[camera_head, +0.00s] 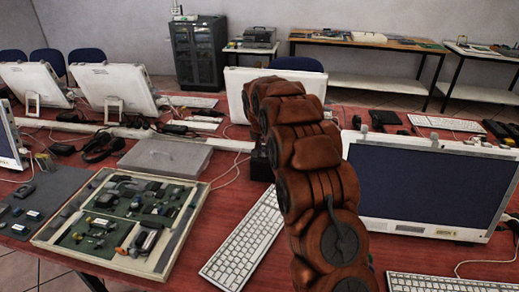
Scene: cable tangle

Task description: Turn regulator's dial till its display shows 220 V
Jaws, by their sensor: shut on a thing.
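My brown arm rises from the bottom right of the middle and bends over at the top, in front of the red table. My gripper is hidden behind the arm, so its fingers do not show. A small black box (262,166) stands on the table just left of the arm and is partly covered by it. It may be the regulator, but I cannot tell. No dial or display reading can be made out.
A tray of circuit boards (190,219) and a white keyboard (243,243) lie left of the arm. A monitor (427,190) stands close on the right. Loose cables and more monitors crowd the table. A dark cabinet (198,50) stands behind.

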